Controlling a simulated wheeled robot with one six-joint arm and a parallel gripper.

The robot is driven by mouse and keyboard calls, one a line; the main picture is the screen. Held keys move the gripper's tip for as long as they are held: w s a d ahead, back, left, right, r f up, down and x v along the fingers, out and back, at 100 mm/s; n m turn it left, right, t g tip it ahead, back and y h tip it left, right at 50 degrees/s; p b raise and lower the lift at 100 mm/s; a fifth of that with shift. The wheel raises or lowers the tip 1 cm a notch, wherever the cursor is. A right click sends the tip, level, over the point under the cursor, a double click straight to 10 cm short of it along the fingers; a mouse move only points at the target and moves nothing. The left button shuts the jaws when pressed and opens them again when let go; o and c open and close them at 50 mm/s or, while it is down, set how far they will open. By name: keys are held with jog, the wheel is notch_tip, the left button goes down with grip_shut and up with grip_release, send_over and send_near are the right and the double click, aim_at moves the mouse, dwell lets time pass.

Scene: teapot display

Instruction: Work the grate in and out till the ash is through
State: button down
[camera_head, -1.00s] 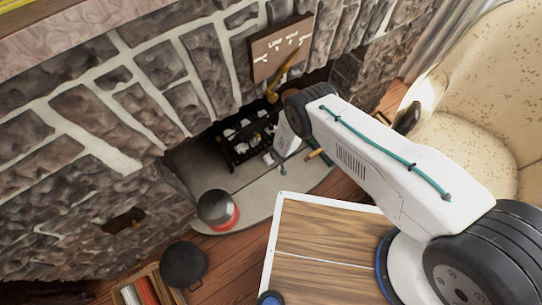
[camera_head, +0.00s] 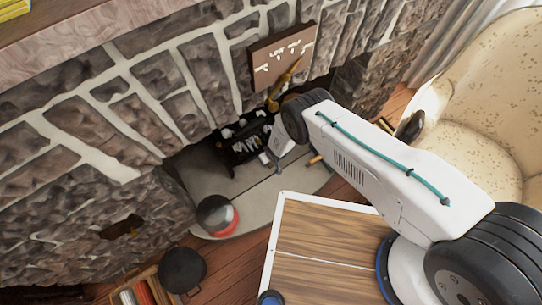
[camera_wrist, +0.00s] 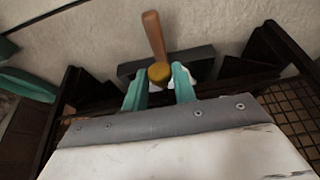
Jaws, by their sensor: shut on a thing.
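The black fire grate (camera_head: 238,150) stands on the pale hearth in the fireplace opening, with pale grey lumps in it. In the wrist view its dark bars and mesh (camera_wrist: 292,112) show on both sides of my gripper. My gripper (camera_wrist: 159,84) has teal fingers on either side of a brass-coloured knob with a wooden handle (camera_wrist: 154,35), and is shut on it. A dark grey bar (camera_wrist: 197,55) lies behind the knob. In the head view my arm hides much of the grate's right side and most of the gripper. Whether ash has fallen through cannot be seen.
A round dark pot with a red band (camera_head: 216,215) sits on the hearth's left edge. A black round pan (camera_head: 183,268) is nearer. A cream armchair (camera_head: 470,120) stands at right. Stone wall rises behind.

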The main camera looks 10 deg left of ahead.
jog(key=c, duration=1.1)
grip_release()
jog(key=shift+w+a, duration=0.15)
jog(key=shift+c, duration=0.2)
jog(key=shift+r, duration=0.2)
jog(key=shift+r, duration=0.25)
jog(key=s+d+r, duration=0.2)
jog(key=s+d, duration=0.7)
jog(key=shift+s+d, duration=0.15)
